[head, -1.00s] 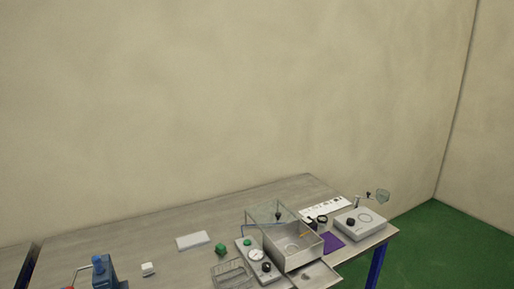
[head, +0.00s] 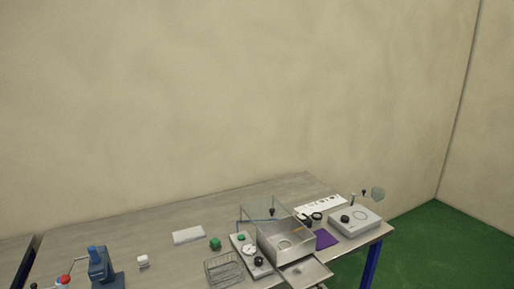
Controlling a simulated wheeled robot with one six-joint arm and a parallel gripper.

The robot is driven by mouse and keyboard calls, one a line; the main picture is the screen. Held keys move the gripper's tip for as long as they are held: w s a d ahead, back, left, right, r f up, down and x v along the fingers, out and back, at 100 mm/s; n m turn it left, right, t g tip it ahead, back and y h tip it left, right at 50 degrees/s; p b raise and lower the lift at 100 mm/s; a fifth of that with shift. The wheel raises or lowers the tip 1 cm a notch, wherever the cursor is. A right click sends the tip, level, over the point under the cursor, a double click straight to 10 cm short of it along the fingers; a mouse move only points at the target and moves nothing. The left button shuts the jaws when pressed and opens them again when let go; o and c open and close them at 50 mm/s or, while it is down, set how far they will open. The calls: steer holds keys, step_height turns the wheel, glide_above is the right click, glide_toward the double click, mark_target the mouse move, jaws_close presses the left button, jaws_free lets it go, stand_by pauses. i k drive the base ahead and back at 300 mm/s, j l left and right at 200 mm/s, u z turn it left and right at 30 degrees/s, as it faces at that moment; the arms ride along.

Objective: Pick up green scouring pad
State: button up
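A small green block (head: 215,243), which looks like the green scouring pad, lies on the grey table (head: 150,222). It sits in front of a flat white slab (head: 188,235) and behind a wire basket (head: 224,268). It is small in this view, so its texture cannot be made out. Nothing is touching its visible sides. My gripper is not in the head view.
Right of the block stand a control box (head: 247,251) with a gauge and an open clear-lidded metal box (head: 287,246). A purple cloth (head: 326,239) and a white device (head: 355,221) lie farther right. A blue press-like device (head: 101,265) and a white block (head: 143,261) stand left.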

mark_target(214, 243)
steer(key=i+u, duration=0.15)
steer(key=i, duration=0.3)
steer(key=i+l+u, duration=0.1)
steer(key=i, duration=0.4)
steer(key=i+l+u, duration=0.15)
steer(key=i, duration=0.3)
steer(key=l, duration=0.1)
